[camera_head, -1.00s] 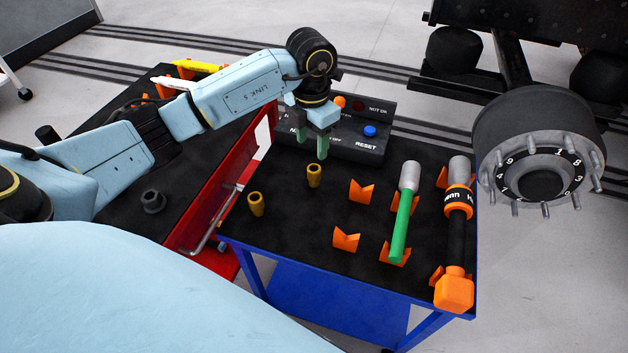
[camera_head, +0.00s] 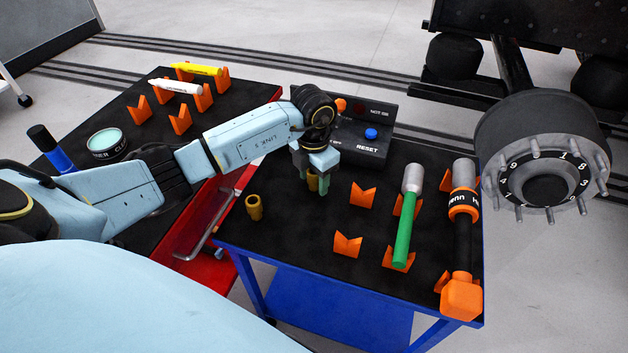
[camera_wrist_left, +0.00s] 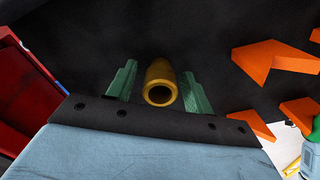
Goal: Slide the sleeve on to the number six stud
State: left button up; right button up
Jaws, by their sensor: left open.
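Orange V-shaped rests (camera_head: 362,195), a green-handled tool (camera_head: 404,230) and an orange and black tool (camera_head: 462,240) occupy the cart's right side. A control box with a blue button (camera_head: 371,134) stands behind the gripper.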

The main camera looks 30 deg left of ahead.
pick_arm(q)
jog(key=c, duration=1.1)
